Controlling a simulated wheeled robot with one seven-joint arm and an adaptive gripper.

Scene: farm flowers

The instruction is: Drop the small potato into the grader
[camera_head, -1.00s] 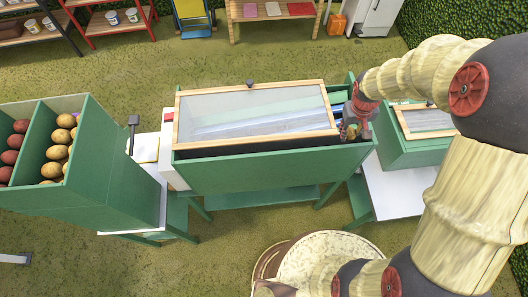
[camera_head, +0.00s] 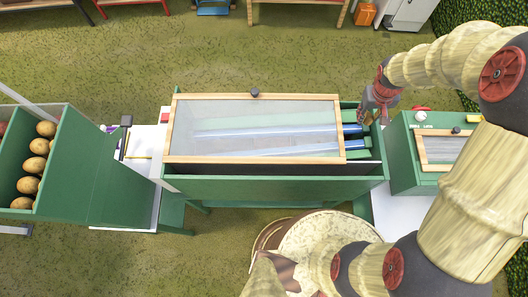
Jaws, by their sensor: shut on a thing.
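The grader (camera_head: 275,186) is a long green box on legs in the middle, covered by a clear lid (camera_head: 255,127) in a wooden frame. Its right end is uncovered and shows blue and green strips (camera_head: 352,129). My gripper (camera_head: 368,119) points down at the far right corner of that open end. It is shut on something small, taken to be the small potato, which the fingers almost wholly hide. I cannot tell whether the gripper touches the grader's edge.
A smaller green box (camera_head: 404,158) with a framed lid stands close right of the grader. Grass lies open behind.

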